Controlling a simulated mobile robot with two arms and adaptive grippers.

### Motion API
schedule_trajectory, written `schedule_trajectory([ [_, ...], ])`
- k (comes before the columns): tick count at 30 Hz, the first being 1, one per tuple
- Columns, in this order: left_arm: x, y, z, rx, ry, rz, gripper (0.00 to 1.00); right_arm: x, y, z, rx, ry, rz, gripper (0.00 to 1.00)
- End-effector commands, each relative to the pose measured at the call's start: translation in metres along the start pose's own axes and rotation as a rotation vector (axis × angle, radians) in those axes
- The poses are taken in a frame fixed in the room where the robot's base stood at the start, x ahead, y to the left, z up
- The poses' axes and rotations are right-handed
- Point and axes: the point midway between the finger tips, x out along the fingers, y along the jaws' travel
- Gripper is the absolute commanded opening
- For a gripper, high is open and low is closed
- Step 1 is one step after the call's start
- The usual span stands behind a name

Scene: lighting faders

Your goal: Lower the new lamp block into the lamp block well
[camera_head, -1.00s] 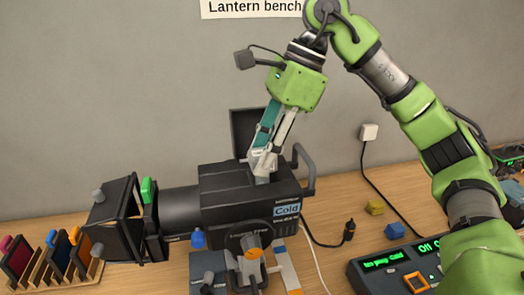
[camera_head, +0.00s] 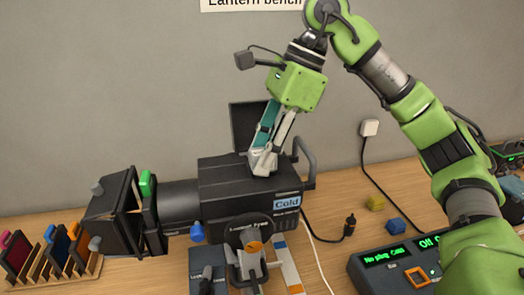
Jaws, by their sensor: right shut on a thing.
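The black lantern (camera_head: 232,190) stands on the bench with its rear lid (camera_head: 247,128) raised. The lamp block well is in the top of its housing; its inside cannot be seen from here. My right gripper (camera_head: 262,168) points down at the top opening, with its fingertips at the housing's level. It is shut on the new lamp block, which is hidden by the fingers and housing. How deep the block sits cannot be told. A label (camera_head: 287,202) on the housing reads "Cold".
A rack of coloured frames (camera_head: 45,258) stands at left. The lantern's handle (camera_head: 309,160) is near my gripper.

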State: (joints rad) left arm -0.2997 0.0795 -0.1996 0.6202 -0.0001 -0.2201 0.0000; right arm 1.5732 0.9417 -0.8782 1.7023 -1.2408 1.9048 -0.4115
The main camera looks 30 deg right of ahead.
Motion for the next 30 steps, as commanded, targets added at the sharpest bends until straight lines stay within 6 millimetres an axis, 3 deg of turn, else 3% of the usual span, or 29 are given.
schedule_trajectory([
  [7, 0.0001, -0.0001, 0.0001, 0.0, 0.0, 0.0, 0.69, 0.0001, 0.0, 0.0001, 0.0, 0.0, 0.0, 0.11],
  [8, 0.0001, -0.0002, 0.0001, 0.0, 0.0, 0.0, 0.69, 0.0001, 0.0, 0.0001, 0.0, 0.0, 0.0, 0.39],
  [9, 0.0001, -0.0001, 0.0001, 0.0, 0.0, 0.0, 0.69, 0.0001, 0.0, 0.0001, 0.0, 0.0, 0.0, 0.49],
  [17, 0.0001, -0.0002, 0.0002, 0.0, 0.0, 0.0, 0.69, 0.0002, 0.0, 0.0001, 0.0, 0.0, 0.0, 0.51],
  [19, 0.0001, -0.0001, 0.0003, 0.0, 0.0, 0.0, 0.69, 0.0004, 0.0, -0.0001, 0.0, 0.0, 0.0, 0.65],
  [21, 0.0001, -0.0001, 0.0002, 0.0, 0.0, 0.0, 0.69, 0.0003, -0.0002, -0.0001, 0.0, 0.0, -0.001, 0.73],
  [30, 0.0001, -0.0001, 0.0003, 0.001, 0.0, 0.0, 0.69, 0.0003, -0.0002, -0.0002, 0.0, 0.0, 0.0, 0.73],
])
